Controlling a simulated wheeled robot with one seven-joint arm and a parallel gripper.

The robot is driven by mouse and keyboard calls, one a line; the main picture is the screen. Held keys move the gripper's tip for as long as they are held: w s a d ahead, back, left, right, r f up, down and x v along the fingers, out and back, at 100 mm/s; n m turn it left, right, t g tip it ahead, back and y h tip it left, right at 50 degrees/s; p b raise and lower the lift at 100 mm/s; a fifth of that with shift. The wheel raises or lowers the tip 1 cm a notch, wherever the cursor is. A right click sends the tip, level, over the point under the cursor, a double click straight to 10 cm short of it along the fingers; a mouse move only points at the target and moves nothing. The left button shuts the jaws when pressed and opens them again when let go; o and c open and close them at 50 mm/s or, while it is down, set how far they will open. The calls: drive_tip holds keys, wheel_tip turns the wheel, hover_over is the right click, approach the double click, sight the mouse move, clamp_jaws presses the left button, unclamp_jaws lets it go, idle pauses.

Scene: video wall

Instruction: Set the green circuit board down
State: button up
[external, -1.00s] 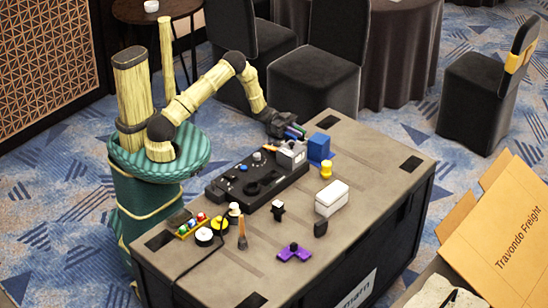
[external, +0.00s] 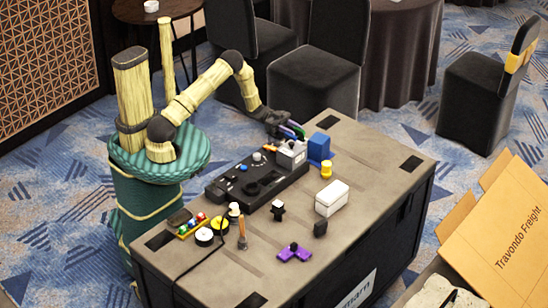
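My gripper (external: 284,125) is over the far edge of the black case top, just behind a grey box-like device (external: 291,153). A small green piece (external: 299,130), which may be the green circuit board, shows at the fingertips beside thin blue and purple shapes. It is too small to tell whether the fingers grip it or whether it touches the device. The opening between the fingers is not clear.
A yellow cylinder (external: 326,169), white box (external: 332,198) and purple piece (external: 294,252) are nearer. The case top's right end is mostly clear.

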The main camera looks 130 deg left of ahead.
drive_tip(key=s, duration=1.4)
drive_tip(key=shift+s+d+r, duration=0.15)
drive_tip(key=shift+s+d, duration=0.05)
drive_tip(key=shift+d, duration=0.05)
drive_tip(key=shift+o, duration=0.4)
drive_tip(key=shift+r, duration=0.1)
wheel_tip(320, 180, up, 7)
drive_tip(key=w+a+g+p, duration=0.1)
drive_tip(key=g+p, duration=0.3)
drive_tip(key=p, duration=1)
drive_tip(key=shift+w+g, duration=0.3)
drive_tip(key=shift+w, duration=0.05)
drive_tip(key=shift+a, duration=0.15)
drive_tip(key=shift+w, duration=0.1)
